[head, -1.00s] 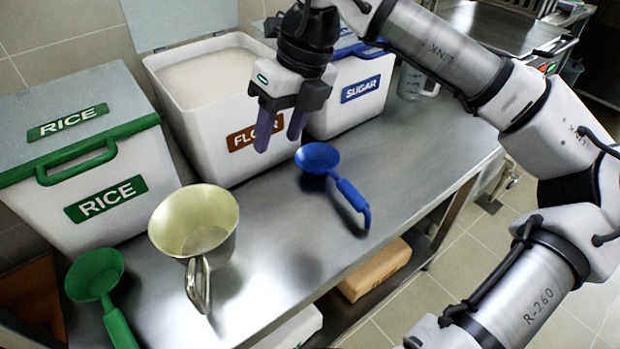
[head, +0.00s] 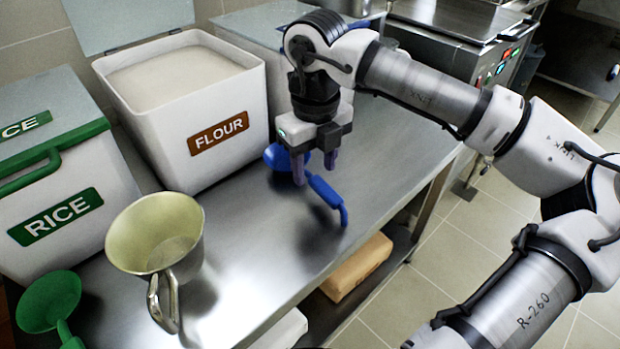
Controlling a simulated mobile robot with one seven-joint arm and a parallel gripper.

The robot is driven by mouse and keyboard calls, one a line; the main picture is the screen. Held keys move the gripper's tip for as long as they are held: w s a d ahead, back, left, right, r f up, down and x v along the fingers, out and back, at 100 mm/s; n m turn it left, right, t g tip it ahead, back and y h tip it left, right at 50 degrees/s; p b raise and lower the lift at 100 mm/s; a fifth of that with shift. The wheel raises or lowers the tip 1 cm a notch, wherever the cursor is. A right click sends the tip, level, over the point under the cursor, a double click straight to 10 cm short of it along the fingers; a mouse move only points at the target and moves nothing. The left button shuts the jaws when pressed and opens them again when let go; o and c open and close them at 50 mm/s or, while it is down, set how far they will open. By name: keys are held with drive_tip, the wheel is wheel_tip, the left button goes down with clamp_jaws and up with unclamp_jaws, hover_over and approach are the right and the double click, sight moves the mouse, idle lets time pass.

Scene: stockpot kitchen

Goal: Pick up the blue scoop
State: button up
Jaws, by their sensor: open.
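The blue scoop (head: 324,192) lies on the steel counter, its bowl at the upper left and its handle running down to the right to a hooked end. My gripper (head: 315,172) is open, with its purple fingers pointing down over the scoop, near where the bowl meets the handle. The fingers and gripper body hide part of the bowl. I cannot tell whether the fingers touch the scoop or how high they are above it.
The open flour bin (head: 222,152) stands behind, left of my gripper. The steel counter (head: 255,235) is bare in front. A brown package (head: 358,268) lies on the shelf below.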

sight(314, 176)
wheel_tip(314, 176, down, 4)
drive_tip(key=shift+w+f, duration=0.1)
clamp_jaws()
idle(0.4)
